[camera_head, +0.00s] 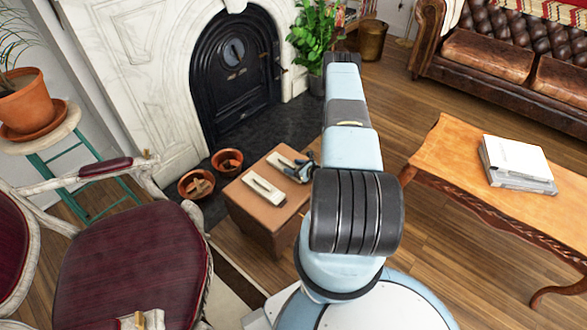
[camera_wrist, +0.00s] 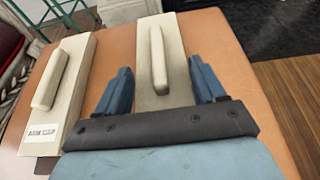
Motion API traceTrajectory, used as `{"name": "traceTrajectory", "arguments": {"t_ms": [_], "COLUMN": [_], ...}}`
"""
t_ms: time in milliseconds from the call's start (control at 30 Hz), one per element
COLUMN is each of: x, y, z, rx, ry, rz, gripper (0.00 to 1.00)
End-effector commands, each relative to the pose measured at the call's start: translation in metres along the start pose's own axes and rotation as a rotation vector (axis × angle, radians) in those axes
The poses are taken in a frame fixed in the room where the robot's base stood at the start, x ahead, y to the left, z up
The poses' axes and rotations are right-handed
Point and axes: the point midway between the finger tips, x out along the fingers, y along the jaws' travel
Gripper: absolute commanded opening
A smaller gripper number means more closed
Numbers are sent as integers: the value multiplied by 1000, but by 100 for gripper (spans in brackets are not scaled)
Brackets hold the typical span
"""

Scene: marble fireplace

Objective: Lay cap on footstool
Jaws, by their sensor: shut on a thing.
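The footstool (camera_head: 262,222) is a tan leather block on the floor in front of the hearth; its top (camera_wrist: 228,45) fills much of the wrist view. A cream slab with a raised bar handle, which I take as the cap (camera_wrist: 180,65), lies flat at or just above the stool top; I cannot tell if it touches. My gripper (camera_wrist: 160,66) has a blue finger against each side of it and is shut on it. In the head view my gripper (camera_head: 300,172) is partly hidden by my arm. A similar labelled slab (camera_wrist: 62,95) lies on the stool to the left.
Two copper-coloured pots (camera_head: 197,184) stand left of the stool by the fireplace (camera_head: 235,75). A red armchair (camera_head: 135,260) is close at the front left. Floor shows between stool and table.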

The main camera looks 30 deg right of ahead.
Motion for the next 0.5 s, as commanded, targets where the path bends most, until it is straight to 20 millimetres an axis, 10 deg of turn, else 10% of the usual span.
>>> {"name": "traceTrajectory", "arguments": {"t_ms": [367,400,500], "x": [2,2,2], "y": [0,0,0], "z": [-4,-3,-3], "rx": [-1,-1,-1], "ry": [-1,-1,-1], "rz": [-1,0,0], "gripper": [24,73,83]}}
